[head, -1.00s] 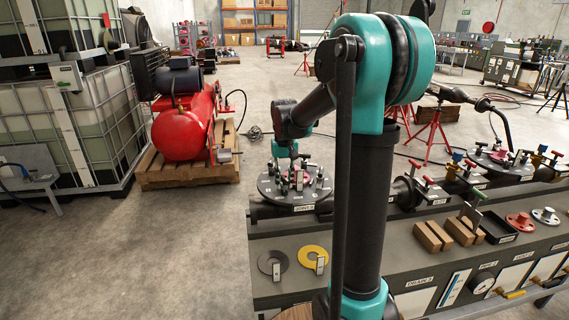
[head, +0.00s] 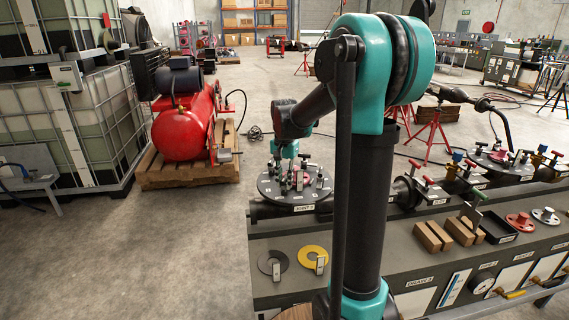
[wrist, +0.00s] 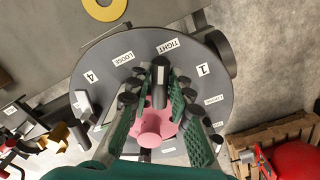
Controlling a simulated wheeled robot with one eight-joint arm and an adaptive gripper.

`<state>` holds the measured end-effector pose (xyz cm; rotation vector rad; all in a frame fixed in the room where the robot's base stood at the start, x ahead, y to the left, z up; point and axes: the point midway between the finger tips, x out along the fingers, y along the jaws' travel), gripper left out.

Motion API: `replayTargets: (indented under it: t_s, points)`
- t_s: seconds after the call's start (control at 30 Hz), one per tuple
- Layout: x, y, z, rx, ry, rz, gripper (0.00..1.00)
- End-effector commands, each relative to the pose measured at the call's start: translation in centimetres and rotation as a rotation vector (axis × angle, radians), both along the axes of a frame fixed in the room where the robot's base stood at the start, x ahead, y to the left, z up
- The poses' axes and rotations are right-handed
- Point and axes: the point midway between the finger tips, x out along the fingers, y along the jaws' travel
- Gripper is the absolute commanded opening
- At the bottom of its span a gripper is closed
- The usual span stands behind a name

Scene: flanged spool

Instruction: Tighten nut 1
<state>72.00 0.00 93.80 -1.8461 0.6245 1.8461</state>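The round grey flange plate (wrist: 226,88) carries several dark studs and the labels "1" (wrist: 203,69), "4" (wrist: 92,76), "TIGHT" (wrist: 168,46) and "LOOSE" (wrist: 123,58). It also shows in the head view (head: 268,188). My gripper (wrist: 161,84) points at the plate, with one green ribbed finger on each side of a dark stud (wrist: 160,66) near the "TIGHT" label. The fingers look apart; contact with the stud cannot be told. A pink round-topped piece (wrist: 157,127) stands between the fingers, nearer the camera. Which nut is nut 1 is unclear, as the fingers hide parts.
The bench (head: 400,261) holds a grey ring (head: 264,260), a yellow ring (head: 304,254), wooden blocks (head: 430,235) and a red flange (head: 519,221). A red compressor (head: 182,135) on a pallet stands left. Open floor lies between.

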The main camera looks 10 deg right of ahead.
Motion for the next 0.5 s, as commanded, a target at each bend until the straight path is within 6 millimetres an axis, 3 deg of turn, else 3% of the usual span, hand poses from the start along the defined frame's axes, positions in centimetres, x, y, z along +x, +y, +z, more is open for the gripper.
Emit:
replayTargets:
  t_s: [0.13, 0.3, 0.5]
  points:
    - [0.0, 0.0, 0.0, 0.0, 0.0, 0.114, 0.2]
    - [0.0, 0.0, 3.5, 0.0, 0.0, 0.11, 0.2]
    - [0.0, 0.0, 6.2, 0.0, 0.0, 0.11, 0.2]
